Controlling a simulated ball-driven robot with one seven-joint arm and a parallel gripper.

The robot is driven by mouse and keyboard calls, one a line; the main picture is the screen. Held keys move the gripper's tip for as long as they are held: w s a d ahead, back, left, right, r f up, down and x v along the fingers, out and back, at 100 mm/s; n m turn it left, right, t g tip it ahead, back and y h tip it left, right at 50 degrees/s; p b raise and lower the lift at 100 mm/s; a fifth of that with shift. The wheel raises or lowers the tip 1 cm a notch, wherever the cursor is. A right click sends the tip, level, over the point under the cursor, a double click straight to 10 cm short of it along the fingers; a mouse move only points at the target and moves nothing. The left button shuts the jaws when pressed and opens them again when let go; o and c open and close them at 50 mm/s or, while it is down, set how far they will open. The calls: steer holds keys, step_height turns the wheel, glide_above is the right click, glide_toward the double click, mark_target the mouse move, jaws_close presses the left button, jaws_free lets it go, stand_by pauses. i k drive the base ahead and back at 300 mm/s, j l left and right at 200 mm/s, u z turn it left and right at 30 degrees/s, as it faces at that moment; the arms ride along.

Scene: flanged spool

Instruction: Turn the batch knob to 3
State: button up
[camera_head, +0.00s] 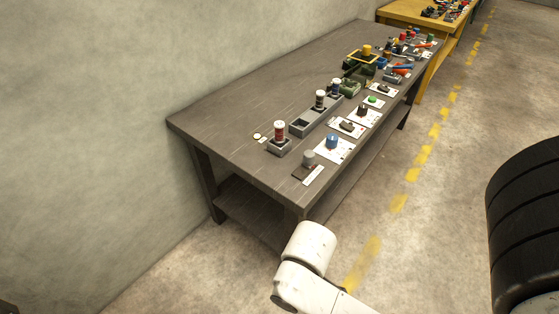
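Several control plates stand in a row along the right edge of a dark wooden table (230,110). Nearest is a grey cylindrical knob (309,158) on a dark base with a white label strip (313,175). Beyond it are a blue knob (333,142) on a white plate, a dark knob (348,126), another dark knob (363,110) and a green button (372,99). The markings are too small to read, so I cannot tell which is the batch knob or its setting. My gripper is out of view; only a white part of my arm shows, in front of the table's near end.
A red-and-white spool (279,131) stands in a grey block; more spools stand in a long grey holder (301,127) behind the knobs. Tools and parts crowd the far end. A wall borders the left. The floor (440,200) right of the table is open, with black tyres (528,220) farther right.

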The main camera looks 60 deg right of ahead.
mark_target(332, 139)
steer(key=z, duration=1.45)
steer(key=k+j+u, duration=0.15)
steer(key=k, duration=0.2)
steer(key=k+j+u, duration=0.15)
steer(key=k+j, duration=0.15)
steer(key=k, duration=0.05)
